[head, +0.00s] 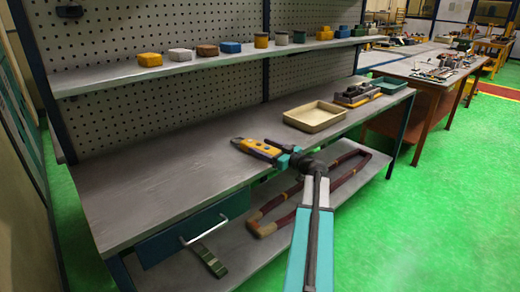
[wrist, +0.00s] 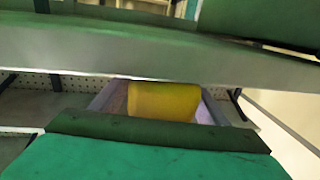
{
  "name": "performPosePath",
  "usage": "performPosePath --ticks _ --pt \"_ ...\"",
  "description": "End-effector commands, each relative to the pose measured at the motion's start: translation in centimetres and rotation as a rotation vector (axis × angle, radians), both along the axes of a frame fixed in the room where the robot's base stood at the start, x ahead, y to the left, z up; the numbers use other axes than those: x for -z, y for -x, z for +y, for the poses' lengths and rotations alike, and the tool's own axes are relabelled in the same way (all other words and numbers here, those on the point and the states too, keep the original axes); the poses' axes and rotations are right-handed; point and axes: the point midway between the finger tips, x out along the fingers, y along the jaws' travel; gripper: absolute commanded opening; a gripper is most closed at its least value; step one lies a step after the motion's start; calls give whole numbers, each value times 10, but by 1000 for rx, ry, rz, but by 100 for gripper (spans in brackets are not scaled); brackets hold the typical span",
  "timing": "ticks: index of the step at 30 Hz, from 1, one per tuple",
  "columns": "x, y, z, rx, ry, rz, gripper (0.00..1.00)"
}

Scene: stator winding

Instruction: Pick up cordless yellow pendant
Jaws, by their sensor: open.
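The yellow pendant (head: 256,147) has dark ends and lies near the front edge of the grey workbench, with no cord that I can make out. My gripper (head: 281,157), with teal fingers, is at its right end, over the bench's front edge. My gripper is open; whether it touches the pendant is hard to tell. In the wrist view a yellow body (wrist: 163,100), apparently the pendant, shows close up beyond a green finger of mine, partly hidden by it.
The workbench (head: 150,197) is clear to the left. A beige tray (head: 313,117) and a grey-yellow device (head: 356,94) stand to the right, beside a green tray (head: 389,85). A shelf (head: 110,77) with small blocks runs above. A brown-red loop (head: 320,190) lies below.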

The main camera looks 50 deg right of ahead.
Motion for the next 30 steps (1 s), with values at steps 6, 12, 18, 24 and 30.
performPosePath --ticks 6,12,18,24,30 --pt "0 -2 0 1 0 0 69" --pt "0 -2 1 0 0 0 69" --pt "0 -2 1 0 0 0 64" --pt "0 -2 1 -1 0 0 30" --pt "-1 -2 1 -1 0 -2 5"
